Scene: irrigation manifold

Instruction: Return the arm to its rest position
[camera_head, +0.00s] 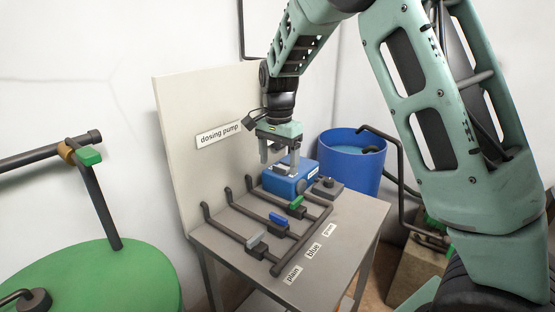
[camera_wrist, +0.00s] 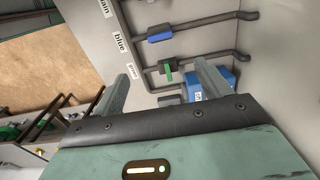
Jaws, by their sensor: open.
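My gripper (camera_head: 281,162) hangs at the end of my bent arm, pointing down over the back of the grey manifold table, near the blue dosing pump box (camera_head: 290,180). Its two fingers are apart with nothing seen between them. In the wrist view, my gripper (camera_wrist: 160,85) shows both fingers spread, with the blue box (camera_wrist: 218,84) partly hidden behind the right finger. In the head view, the near finger overlaps the box; I cannot tell if they touch.
The table (camera_head: 350,225) carries dark pipes with a grey (camera_head: 255,241), a blue (camera_head: 279,220) and a green valve handle (camera_head: 296,202). A backboard (camera_head: 185,120) rises behind. A blue barrel (camera_head: 350,165) stands at right, a green tank (camera_head: 100,280) at left.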

